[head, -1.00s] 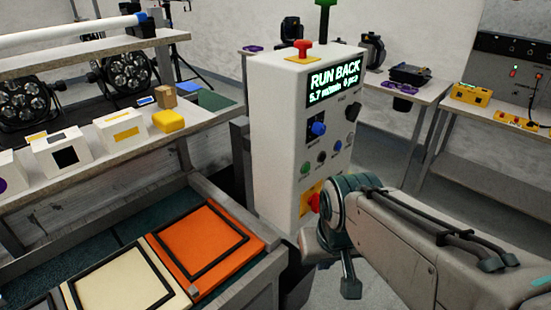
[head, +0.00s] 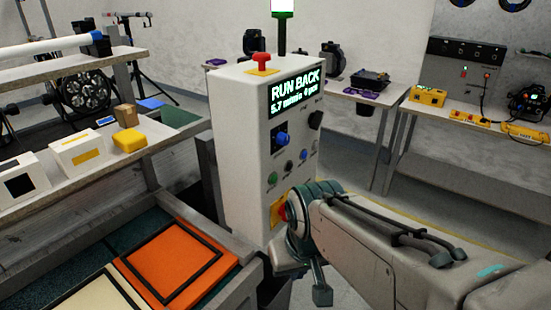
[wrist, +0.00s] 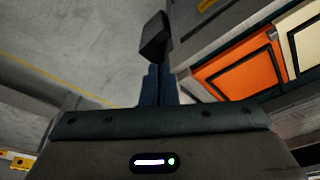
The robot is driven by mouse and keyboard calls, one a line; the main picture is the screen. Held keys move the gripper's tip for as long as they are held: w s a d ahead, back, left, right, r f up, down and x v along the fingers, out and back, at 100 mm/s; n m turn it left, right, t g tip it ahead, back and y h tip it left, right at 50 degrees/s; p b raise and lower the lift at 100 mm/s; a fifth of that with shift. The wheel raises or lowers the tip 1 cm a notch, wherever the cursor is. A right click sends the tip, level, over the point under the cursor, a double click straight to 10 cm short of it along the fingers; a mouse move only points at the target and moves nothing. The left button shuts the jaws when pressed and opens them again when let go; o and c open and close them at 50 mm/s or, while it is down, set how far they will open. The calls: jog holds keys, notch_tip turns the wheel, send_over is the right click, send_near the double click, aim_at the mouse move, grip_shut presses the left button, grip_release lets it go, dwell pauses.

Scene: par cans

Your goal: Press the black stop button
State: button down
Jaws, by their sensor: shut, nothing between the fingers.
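The white control cabinet (head: 240,150) stands in the middle of the head view, its screen (head: 295,91) reading "RUN BACK". On its front, a small dark round button (head: 289,166), which looks like the black stop button, sits between a green button (head: 272,179) and a blue button (head: 304,155). Their labels are too small to read. My arm crosses in front of the cabinet's lower right; its fingers cannot be made out there. In the wrist view my gripper (wrist: 156,50) is shut and empty, with floor behind it. The button does not show in that view.
A blue knob (head: 281,139) and a black knob (head: 315,121) sit above the buttons. A red button (head: 283,212) on yellow is low, partly by my arm; a red mushroom button (head: 262,61) tops the cabinet. An orange panel (head: 180,262) lies left. Tables stand behind.

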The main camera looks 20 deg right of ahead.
aim_at(291, 167)
jog(key=w+d+m+t+y, duration=0.2)
jog(key=w+d+m+y, duration=0.3)
jog(key=w+m+y, duration=1.05)
jog(key=d+r+m+t+h+p, duration=0.1)
jog(key=d+m+t+h, duration=0.3)
jog(key=d+m+t, duration=0.5)
jog(key=w+d+r+m, duration=0.1)
jog(key=d+m, duration=0.2)
jog(key=d, duration=0.2)
jog(key=shift+m+t+h, duration=0.3)
jog(key=shift+m+h, duration=0.05)
jog(key=p+x, duration=0.2)
jog(key=x, duration=1.2)
jog(key=shift+f, duration=0.1)
